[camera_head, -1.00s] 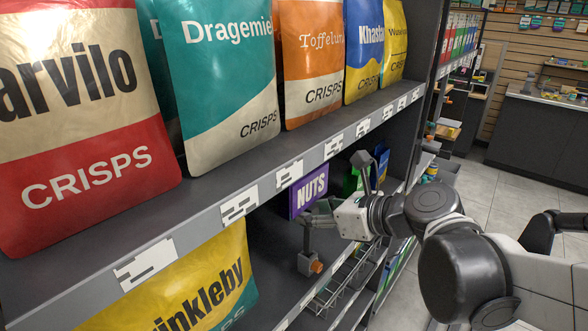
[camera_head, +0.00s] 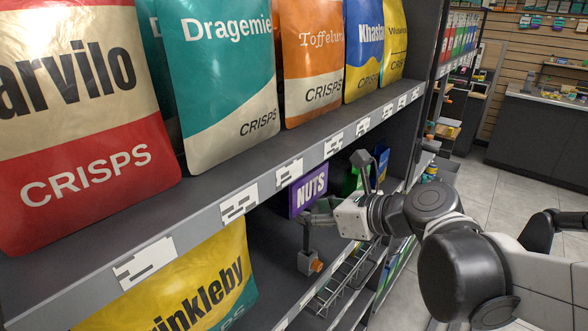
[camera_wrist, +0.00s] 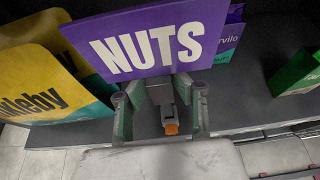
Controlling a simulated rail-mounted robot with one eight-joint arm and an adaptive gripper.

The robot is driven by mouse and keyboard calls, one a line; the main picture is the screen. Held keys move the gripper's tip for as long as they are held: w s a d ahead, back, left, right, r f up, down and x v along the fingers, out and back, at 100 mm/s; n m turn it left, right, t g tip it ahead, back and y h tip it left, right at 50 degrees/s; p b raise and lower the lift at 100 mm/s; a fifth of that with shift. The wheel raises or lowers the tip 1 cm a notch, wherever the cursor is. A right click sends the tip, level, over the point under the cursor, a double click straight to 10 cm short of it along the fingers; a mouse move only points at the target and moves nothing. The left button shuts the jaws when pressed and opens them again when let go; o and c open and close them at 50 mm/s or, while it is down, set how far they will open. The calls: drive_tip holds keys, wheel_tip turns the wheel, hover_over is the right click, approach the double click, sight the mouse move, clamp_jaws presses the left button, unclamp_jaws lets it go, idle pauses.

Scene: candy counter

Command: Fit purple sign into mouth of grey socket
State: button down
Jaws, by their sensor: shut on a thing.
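The purple sign (camera_head: 311,192) with white "NUTS" lettering is under the upper shelf. It fills the upper middle of the wrist view (camera_wrist: 150,42), a little tilted. My gripper (camera_head: 318,214) is shut on the sign at its lower part; in the wrist view its two fingers (camera_wrist: 160,98) stand below the panel. The grey socket (camera_head: 307,262), with an orange tab, is below the sign near the lower shelf's front edge. A thin grey upright shows between sign and socket. The gripper hides the join, so I cannot tell whether the sign is seated in the mouth.
The upper shelf (camera_head: 225,195) with price labels and large crisps bags runs just above my gripper. A yellow bag (camera_head: 190,285) stands left on the lower shelf, and a green pack (camera_wrist: 296,72) stands right. A wire rack (camera_head: 345,280) is right of the socket.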

sight(312, 233)
drive_tip(key=shift+f+b, duration=2.35)
drive_tip(key=shift+f, duration=0.5)
drive_tip(key=c, duration=1.4)
unclamp_jaws()
drive_tip(key=shift+v, duration=6)
